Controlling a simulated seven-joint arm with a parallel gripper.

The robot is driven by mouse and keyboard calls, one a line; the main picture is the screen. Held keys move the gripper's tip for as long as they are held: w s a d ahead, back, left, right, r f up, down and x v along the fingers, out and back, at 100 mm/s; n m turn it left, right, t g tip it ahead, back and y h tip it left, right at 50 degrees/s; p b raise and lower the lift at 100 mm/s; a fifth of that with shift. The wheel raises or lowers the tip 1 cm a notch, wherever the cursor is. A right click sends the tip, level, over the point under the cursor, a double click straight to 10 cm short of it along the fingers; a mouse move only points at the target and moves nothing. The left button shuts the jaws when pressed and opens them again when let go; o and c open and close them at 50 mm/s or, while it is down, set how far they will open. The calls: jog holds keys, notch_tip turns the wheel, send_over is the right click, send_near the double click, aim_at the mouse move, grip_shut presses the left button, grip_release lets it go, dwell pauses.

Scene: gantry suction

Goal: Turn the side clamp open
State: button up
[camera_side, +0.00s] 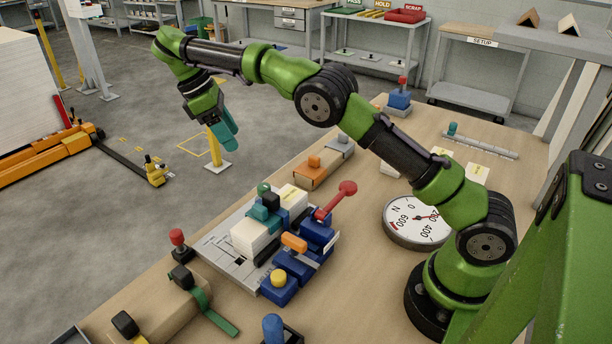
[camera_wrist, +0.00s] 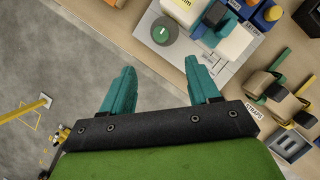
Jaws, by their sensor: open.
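A fixture on a light grey plate (camera_side: 222,246) stands on the bench, with white blocks (camera_side: 250,236), blue blocks (camera_side: 318,230) and a red-knobbed lever (camera_side: 335,200) tilted up to the right. A round green knob (camera_side: 264,188) sits at its far edge; in the wrist view the knob (camera_wrist: 163,31) shows from above with a white mark. I cannot tell for certain which part is the side clamp. My gripper (camera_side: 228,140) is open and empty, raised high beyond the bench's far edge. In the wrist view its teal fingers (camera_wrist: 160,68) are apart, below the knob in the picture, touching nothing.
A round dial (camera_side: 417,220) lies right of the fixture. Orange and grey blocks (camera_side: 315,168) stand behind it. A box with a green strap (camera_side: 190,297) and a red-knobbed post (camera_side: 178,241) stand at the front left. Free floor lies beyond the bench edge.

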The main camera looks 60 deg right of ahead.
aim_at(263, 186)
jog(key=x, duration=1.5)
jog(key=shift+s+f, duration=0.1)
jog(key=shift+f, duration=0.3)
jog(key=c, duration=1)
jog(key=shift+c, duration=0.2)
